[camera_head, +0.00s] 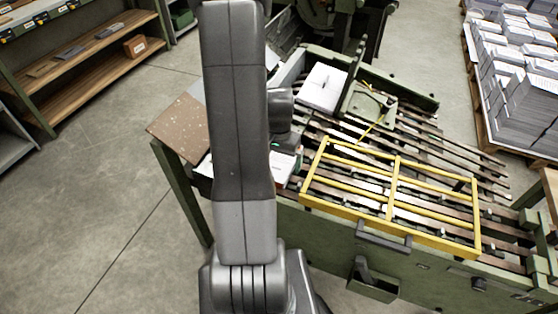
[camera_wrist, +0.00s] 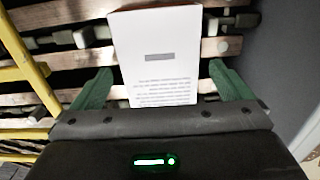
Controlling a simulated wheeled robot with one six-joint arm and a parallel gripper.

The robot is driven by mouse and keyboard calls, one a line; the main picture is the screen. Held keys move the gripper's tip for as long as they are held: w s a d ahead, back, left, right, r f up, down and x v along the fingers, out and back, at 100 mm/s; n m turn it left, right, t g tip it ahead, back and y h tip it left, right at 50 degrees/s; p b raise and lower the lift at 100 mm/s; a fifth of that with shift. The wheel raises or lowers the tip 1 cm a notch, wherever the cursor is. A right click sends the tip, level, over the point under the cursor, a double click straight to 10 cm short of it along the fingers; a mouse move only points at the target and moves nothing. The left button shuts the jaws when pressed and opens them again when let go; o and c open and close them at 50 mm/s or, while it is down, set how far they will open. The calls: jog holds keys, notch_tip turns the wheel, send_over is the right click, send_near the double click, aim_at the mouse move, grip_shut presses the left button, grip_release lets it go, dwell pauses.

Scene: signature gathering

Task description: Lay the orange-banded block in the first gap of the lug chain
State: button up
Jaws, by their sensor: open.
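In the wrist view my gripper (camera_wrist: 160,68) is open, its green fingers apart on either side of a white block (camera_wrist: 157,40). The block's face has a grey bar and lines of print; no orange band shows on it. It lies over the slats of the lug chain (camera_wrist: 75,60); I cannot tell whether the fingers touch it. In the head view the lug chain (camera_head: 430,150) runs to the right along the machine, and my arm hides the gripper. Another white block (camera_head: 322,88) sits at the machine's back.
A yellow guard frame (camera_head: 393,190) stands over the near side of the chain and shows at left in the wrist view (camera_wrist: 38,75). A speckled board (camera_head: 180,127) lies left of my arm. White stacks (camera_head: 520,90) stand on a pallet at right. Shelves (camera_head: 90,60) stand at left.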

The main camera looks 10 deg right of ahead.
aim_at(279, 164)
notch_tip(279, 164, up, 11)
jog(key=shift+r+p, duration=0.15)
jog(key=shift+p, duration=0.3)
notch_tip(279, 164, down, 13)
jog(key=shift+r+b, duration=0.2)
jog(key=shift+b, duration=0.45)
jog(key=shift+r, duration=1.25)
